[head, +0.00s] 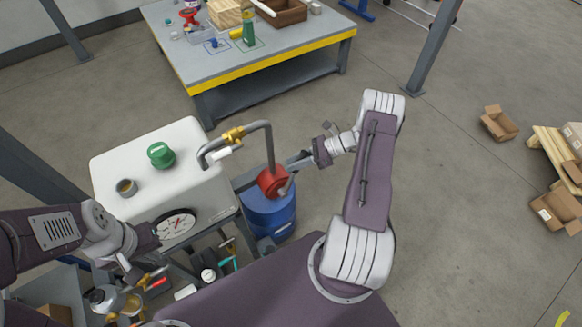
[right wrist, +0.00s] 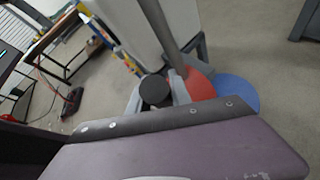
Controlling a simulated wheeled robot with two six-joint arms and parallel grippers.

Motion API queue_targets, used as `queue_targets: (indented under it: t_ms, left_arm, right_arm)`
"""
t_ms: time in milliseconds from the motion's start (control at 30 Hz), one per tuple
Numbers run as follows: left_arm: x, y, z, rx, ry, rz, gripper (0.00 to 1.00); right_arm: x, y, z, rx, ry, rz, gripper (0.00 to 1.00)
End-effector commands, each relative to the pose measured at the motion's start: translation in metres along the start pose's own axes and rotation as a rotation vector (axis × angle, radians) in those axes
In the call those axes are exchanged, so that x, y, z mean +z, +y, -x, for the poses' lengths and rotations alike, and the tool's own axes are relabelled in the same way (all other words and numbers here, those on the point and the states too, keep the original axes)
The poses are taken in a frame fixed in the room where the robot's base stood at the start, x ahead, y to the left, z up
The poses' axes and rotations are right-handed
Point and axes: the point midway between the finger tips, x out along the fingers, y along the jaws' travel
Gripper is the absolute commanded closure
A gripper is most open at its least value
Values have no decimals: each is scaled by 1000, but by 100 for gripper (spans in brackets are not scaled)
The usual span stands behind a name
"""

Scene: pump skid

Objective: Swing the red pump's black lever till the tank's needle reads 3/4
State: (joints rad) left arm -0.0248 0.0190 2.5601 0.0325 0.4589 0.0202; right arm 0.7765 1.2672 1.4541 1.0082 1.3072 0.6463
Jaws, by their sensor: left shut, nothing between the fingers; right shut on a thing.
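The red pump (head: 272,182) sits on top of the blue drum (head: 268,214), beside the white tank (head: 190,180). It also shows in the right wrist view (right wrist: 199,84). The tank's round gauge (head: 176,224) has a white face and a needle too small to read exactly. My right gripper (head: 298,160) is shut at the pump's upper right, on what appears to be the black lever. The lever is mostly hidden; a black round end (right wrist: 155,91) shows in the right wrist view. My left gripper (head: 153,238) is shut and empty at the gauge's left edge.
A grey pipe (head: 268,143) with a brass valve (head: 233,135) runs from tank to pump. A green cap (head: 160,155) is on the tank. A cart of tools stands below the gauge. A workbench (head: 250,65) is behind. Floor to the right is open, with cardboard boxes (head: 498,123).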

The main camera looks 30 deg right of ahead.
Motion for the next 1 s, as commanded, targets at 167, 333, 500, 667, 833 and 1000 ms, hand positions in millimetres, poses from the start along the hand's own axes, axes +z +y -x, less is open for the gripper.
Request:
queue_targets:
  t_ms: [167, 333, 500, 667, 833, 1000]
  left_arm:
    - [0, 0, -2, 0, 0, 0, 100]
    - [0, 0, -2, 0, 0, 0, 100]
    - [0, 0, -2, 0, 0, 0, 100]
    - [0, 0, -2, 0, 0, 0, 100]
    - [0, 0, -3, 0, 0, 0, 100]
    - [1, 0, -11, 0, 0, 0, 100]
  right_arm:
    - [0, -1, 1, 3, -9, -3, 100]
    - [0, -1, 1, 3, -10, -3, 100]
    - [0, -1, 1, 3, -10, -3, 56]
    - [0, -1, 1, 3, -9, -3, 54]
    - [0, -1, 2, 2, -8, -3, 54]
    - [-3, -3, 30, -3, -8, -1, 54]
